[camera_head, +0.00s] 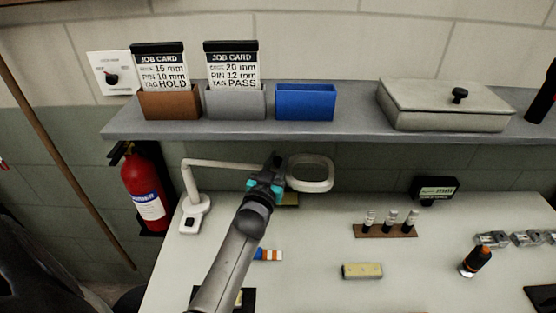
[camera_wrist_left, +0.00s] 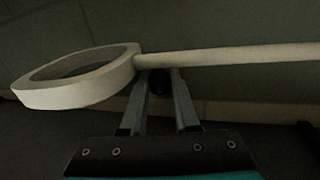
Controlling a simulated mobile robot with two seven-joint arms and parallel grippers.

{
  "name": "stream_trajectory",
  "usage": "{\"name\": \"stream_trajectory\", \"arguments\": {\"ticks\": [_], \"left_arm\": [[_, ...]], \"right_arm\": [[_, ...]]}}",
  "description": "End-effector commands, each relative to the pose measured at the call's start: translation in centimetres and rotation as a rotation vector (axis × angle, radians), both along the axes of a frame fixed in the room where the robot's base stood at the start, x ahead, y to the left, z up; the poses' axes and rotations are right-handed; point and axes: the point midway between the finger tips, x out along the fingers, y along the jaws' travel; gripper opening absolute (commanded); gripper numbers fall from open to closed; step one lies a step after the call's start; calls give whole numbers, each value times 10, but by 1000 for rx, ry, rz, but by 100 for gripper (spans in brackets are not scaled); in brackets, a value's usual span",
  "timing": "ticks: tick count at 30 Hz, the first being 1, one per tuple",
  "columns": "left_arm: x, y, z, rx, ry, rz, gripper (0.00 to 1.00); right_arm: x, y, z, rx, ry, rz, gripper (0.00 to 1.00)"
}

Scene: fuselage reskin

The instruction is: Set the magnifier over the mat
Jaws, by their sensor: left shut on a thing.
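The magnifier has a pale ring lens (camera_head: 311,173) on a jointed arm (camera_head: 225,163), with its base (camera_head: 194,212) at the table's left back. My left gripper (camera_head: 277,163) is shut on the magnifier's arm just left of the ring. In the left wrist view the ring (camera_wrist_left: 75,90) is at left, and the gripper fingers (camera_wrist_left: 160,82) meet the rod beside it. The ring hangs above the back of the table. A dark mat-like patch (camera_head: 248,299) shows partly behind my left arm at the bottom; I cannot tell whether it is the mat. My right gripper is out of view.
A shelf (camera_head: 350,130) with job cards, bins and a lidded box (camera_head: 446,104) overhangs the back. A vial rack (camera_head: 386,231), a yellow block (camera_head: 362,271) and an orange-black tool (camera_head: 475,262) stand on the table (camera_head: 320,235). A fire extinguisher (camera_head: 146,190) hangs at left.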

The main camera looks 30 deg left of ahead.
Motion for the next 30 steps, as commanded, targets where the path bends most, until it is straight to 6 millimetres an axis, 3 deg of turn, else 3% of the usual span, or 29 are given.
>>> {"name": "stream_trajectory", "arguments": {"ticks": [5,11,19,30], "left_arm": [[-13,-5,3,7,3,-52,0],[-43,-15,4,7,7,-173,0],[-107,-24,3,7,10,-418,0],[-193,-11,-2,4,9,-758,0]], "right_arm": [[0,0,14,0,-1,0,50],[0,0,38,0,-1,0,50],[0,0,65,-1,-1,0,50],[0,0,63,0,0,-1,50]]}}
